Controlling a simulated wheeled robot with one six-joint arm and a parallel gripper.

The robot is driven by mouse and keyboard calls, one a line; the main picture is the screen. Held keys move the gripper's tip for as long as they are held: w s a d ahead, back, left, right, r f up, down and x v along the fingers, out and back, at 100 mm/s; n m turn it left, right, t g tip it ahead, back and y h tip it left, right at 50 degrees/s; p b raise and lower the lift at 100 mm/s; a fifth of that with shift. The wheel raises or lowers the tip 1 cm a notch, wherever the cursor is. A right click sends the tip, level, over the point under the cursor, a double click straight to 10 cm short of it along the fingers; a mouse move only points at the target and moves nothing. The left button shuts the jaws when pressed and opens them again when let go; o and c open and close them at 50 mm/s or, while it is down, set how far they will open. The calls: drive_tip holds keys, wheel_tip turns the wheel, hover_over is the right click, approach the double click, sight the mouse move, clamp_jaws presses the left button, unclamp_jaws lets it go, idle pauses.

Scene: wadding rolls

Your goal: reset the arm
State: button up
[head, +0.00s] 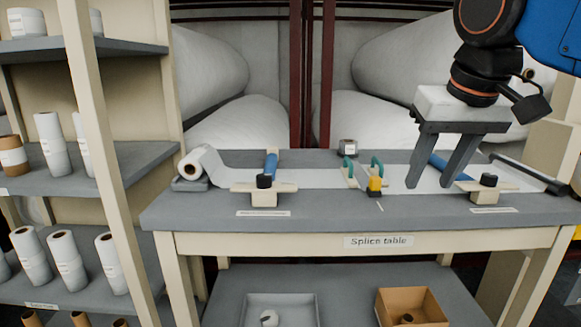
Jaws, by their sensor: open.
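My gripper (432,182) hangs from my arm at the upper right, above the right part of the splice table (343,222). Its two dark fingers point down and are spread apart with nothing between them. A white strip (322,178) lies along the table behind and below the fingers. I cannot tell exactly how high the fingertips are above it. A white roll (197,165) sits at the left end of the strip. The fingers partly hide the strip and a blue bar at the right.
Two clamp-like fixtures with black knobs (264,181) (488,180) stand on the table. Green handles (377,165) and a yellow-topped block (375,187) are near the middle. A shelf with white rolls (50,140) stands left. A tray (280,298) and cardboard box (411,303) sit below.

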drive_tip(key=s+d+f, duration=0.1)
drive_tip(key=s+f, duration=0.1)
drive_tip(key=f, duration=0.8)
drive_tip(key=s+d+f, duration=0.2)
drive_tip(key=s+f, duration=0.1)
drive_tip(key=f, duration=0.7)
drive_tip(key=s+d+f, duration=0.2)
drive_tip(key=s+f, duration=0.1)
drive_tip(key=f, duration=0.7)
drive_tip(key=shift+d, duration=0.2)
idle(0.8)
